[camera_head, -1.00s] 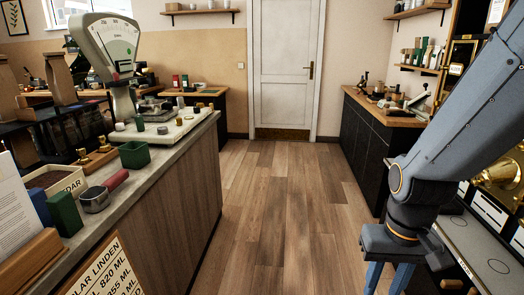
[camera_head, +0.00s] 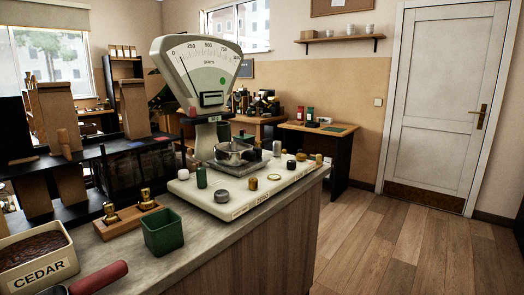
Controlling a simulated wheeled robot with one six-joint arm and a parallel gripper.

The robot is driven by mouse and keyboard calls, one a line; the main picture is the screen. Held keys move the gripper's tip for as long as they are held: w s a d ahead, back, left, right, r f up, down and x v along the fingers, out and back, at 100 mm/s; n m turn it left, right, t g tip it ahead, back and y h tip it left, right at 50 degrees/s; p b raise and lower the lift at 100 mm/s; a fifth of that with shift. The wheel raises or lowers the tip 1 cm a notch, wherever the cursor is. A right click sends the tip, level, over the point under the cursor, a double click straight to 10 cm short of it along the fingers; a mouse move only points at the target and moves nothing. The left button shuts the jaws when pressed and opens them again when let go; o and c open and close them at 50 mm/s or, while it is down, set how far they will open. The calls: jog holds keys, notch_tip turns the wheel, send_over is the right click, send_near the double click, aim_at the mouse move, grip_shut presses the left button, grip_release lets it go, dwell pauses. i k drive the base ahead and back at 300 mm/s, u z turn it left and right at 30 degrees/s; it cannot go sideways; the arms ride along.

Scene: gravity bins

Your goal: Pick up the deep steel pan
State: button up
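A round steel pan (camera_head: 234,152) sits on the dark platform at the foot of the big dial scale (camera_head: 205,75), in the middle of the view on the counter. It looks upright; I cannot see into it well. My gripper is out of view, and so is my arm.
On the counter (camera_head: 190,235) are a white board (camera_head: 240,203) with several small weights and jars, a green square tub (camera_head: 163,231), a wooden block with brass weights (camera_head: 128,217), a CEDAR bin (camera_head: 38,262) and a red-handled tool (camera_head: 99,278). Wooden floor (camera_head: 370,255) is clear at right.

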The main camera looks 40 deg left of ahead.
aim_at(230, 153)
jog(key=i, duration=1.75)
jog(key=u, duration=2.95)
